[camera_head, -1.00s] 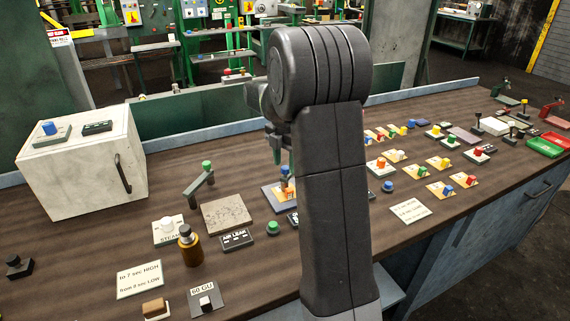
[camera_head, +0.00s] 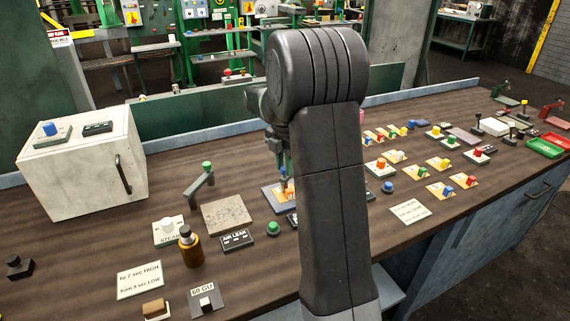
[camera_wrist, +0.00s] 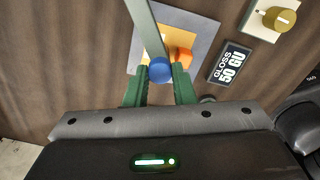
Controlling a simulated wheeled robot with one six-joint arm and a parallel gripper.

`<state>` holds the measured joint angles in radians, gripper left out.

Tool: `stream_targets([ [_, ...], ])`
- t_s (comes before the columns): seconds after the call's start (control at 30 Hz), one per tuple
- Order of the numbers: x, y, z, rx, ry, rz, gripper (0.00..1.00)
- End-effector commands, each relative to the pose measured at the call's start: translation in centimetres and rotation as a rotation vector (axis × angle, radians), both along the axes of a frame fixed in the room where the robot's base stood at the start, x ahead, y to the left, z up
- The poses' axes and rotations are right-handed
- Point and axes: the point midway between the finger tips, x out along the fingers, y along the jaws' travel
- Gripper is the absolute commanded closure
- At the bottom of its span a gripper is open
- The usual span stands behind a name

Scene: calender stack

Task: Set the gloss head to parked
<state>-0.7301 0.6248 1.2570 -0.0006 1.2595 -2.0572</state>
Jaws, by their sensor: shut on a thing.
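A grey lever bar (camera_wrist: 147,30) ending in a round blue knob (camera_wrist: 159,70) shows in the wrist view, above a grey plate with a yellow patch and an orange block (camera_wrist: 182,57). A black label (camera_wrist: 230,64) reading "GLOSS 50 GU" lies to the right of the plate. My gripper (camera_wrist: 159,76) has its green fingers on either side of the blue knob, shut on it. In the head view my gripper (camera_head: 286,178) is low over the plate (camera_head: 271,201), partly hidden by my arm.
Left of the plate are a stone-like tile (camera_head: 227,215), a green-knobbed lever (camera_head: 202,183) and an amber bottle (camera_head: 190,250). A green button (camera_head: 273,228) sits in front. Several coloured knobs fill the bench to the right. A gold knob (camera_wrist: 279,18) is at the wrist view's upper right.

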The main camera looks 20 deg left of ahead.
Motion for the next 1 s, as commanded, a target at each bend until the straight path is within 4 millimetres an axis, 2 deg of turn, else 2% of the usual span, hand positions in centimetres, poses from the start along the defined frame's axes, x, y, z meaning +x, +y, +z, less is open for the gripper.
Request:
stream_targets([
  [0.17, 0.1, 0.7, 0.2, 0.0, 0.001, -0.066, 1.0],
  [0.47, 0.7, 2.9, 0.3, -0.001, 0.002, -0.303, 1.0],
  [1.0, 3.7, 6.7, 0.3, 0.001, 0.001, -0.819, 1.0],
])
